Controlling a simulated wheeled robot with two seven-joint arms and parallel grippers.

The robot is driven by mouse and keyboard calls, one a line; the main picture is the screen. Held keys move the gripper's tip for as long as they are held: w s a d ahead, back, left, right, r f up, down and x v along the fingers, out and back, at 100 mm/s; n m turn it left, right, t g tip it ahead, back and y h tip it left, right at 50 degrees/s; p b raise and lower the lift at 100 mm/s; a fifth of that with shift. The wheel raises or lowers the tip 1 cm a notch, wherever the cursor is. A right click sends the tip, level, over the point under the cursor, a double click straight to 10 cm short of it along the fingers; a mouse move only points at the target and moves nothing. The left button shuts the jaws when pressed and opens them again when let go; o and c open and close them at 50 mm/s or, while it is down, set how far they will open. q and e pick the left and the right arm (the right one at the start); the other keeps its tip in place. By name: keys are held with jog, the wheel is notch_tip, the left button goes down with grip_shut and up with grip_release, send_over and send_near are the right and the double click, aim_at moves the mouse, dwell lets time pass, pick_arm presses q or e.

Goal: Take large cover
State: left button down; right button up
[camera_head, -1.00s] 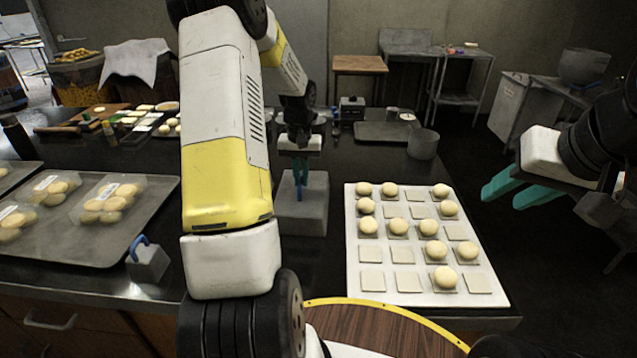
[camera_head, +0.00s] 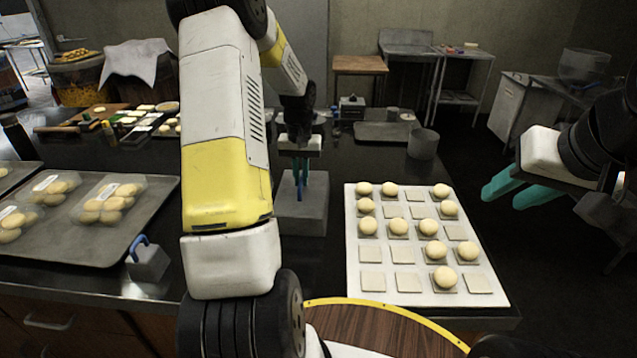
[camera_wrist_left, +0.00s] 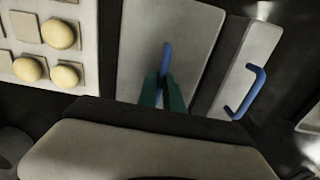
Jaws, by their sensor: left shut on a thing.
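The large cover (camera_head: 302,215) is a grey block with an upright blue handle, standing on the dark counter left of the white tray. My left gripper (camera_head: 299,187) points down over it, its green fingers shut on the blue handle. The left wrist view shows the large cover (camera_wrist_left: 200,40) and the left gripper fingers (camera_wrist_left: 163,88) around part of the handle. The cover appears to rest on the counter. My right gripper (camera_head: 505,192) is open and empty, in the air to the right of the white tray.
A white tray (camera_head: 372,255) with dough balls on square plates stands close to the right. A smaller grey cover with a blue handle (camera_head: 148,262) stands left, beside a metal tray (camera_head: 125,245) holding bagged buns. A grey pot (camera_head: 422,143) stands behind the white tray.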

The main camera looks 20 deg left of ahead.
dwell(0.4)
pick_arm(q)
notch_tip(320, 180, up, 12)
dwell(1.0)
